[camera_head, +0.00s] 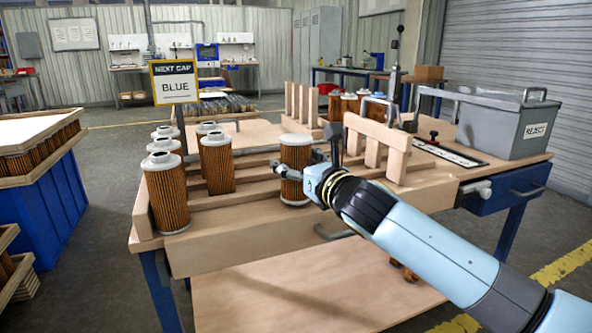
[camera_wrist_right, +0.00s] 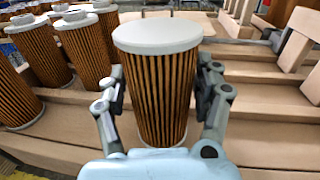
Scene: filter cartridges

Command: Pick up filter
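A pleated brown filter cartridge with a pale round cap (camera_head: 297,152) is upright at the bench's front, right of the other filters. My right gripper (camera_head: 293,172) has a finger on each side of it. In the right wrist view the same filter (camera_wrist_right: 160,85) fills the middle, and both fingers (camera_wrist_right: 162,72) lie against its sides, so the gripper looks shut on it. Whether its base touches the bench is unclear. Several similar filters stand at the left, including one at the front (camera_head: 168,197) and one behind it (camera_head: 217,165). My left gripper is not in view.
Wooden upright posts (camera_head: 372,150) stand just right of my gripper. A grey "REJECT" bin (camera_head: 492,125) sits at the bench's right. A blue crate with more filters (camera_head: 45,205) is at the far left.

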